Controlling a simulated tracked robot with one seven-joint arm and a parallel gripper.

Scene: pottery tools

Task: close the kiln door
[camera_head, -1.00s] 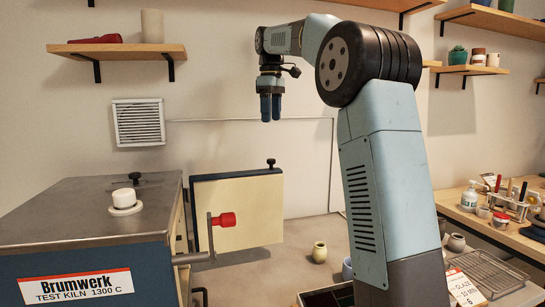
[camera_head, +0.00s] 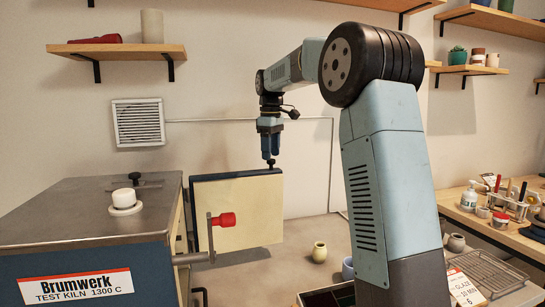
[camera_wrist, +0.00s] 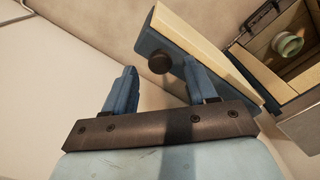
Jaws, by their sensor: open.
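The kiln (camera_head: 90,250) stands at the left in the head view. My gripper (camera_head: 270,157) points down just above that knob. In the wrist view the open fingers of my gripper (camera_wrist: 157,82) show with the dark round knob (camera_wrist: 160,62) ahead of and between their tips. The door's top edge (camera_wrist: 192,45) runs beside it. I cannot tell whether the fingers touch the knob.
A latch arm with a red handle (camera_head: 224,220) sticks out at the kiln's front edge, before the door. In the wrist view a pale green pot (camera_wrist: 289,43) sits inside the open kiln.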

